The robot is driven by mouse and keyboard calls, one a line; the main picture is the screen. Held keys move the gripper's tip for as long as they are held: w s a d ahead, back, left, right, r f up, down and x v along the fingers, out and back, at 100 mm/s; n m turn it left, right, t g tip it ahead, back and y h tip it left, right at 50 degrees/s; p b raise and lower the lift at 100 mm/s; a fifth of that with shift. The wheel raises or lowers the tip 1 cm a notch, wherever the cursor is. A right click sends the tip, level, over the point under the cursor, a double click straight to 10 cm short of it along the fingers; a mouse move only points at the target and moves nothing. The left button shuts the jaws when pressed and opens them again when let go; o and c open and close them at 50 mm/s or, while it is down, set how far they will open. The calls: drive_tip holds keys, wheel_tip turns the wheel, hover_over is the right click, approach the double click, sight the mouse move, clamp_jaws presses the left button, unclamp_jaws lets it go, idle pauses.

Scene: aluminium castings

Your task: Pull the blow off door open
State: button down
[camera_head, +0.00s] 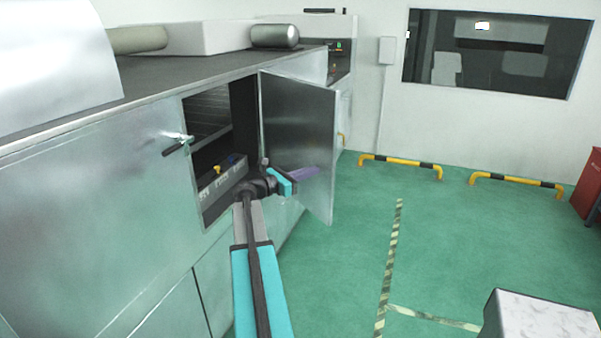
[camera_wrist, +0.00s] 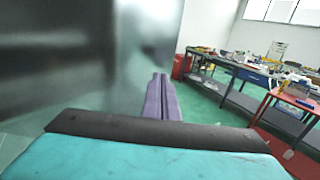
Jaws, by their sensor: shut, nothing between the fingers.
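The blow off door (camera_head: 298,130) is a grey metal panel on the long metal cabinet. It stands swung well out from the dark opening (camera_head: 210,130), hinged at the opening's right side. My gripper (camera_head: 316,172) is at the door's inner face, low down, with its purple fingers shut and empty. In the wrist view the purple fingers (camera_wrist: 161,100) lie together, pointing along the blurred grey door surface (camera_wrist: 60,60) on the left. Whether they touch the door I cannot tell. A handle (camera_head: 178,143) sticks out left of the opening.
The metal cabinet (camera_head: 90,190) runs along the left. Green floor is free to the right, with yellow-black barriers (camera_head: 400,166) by the wall. A pale block (camera_head: 540,318) stands at the lower right. The wrist view shows cluttered workbenches (camera_wrist: 240,72) farther off.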

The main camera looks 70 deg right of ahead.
sight(327, 166)
drive_tip(key=shift+p+x, duration=0.75)
drive_tip(key=shift+x, duration=1.45)
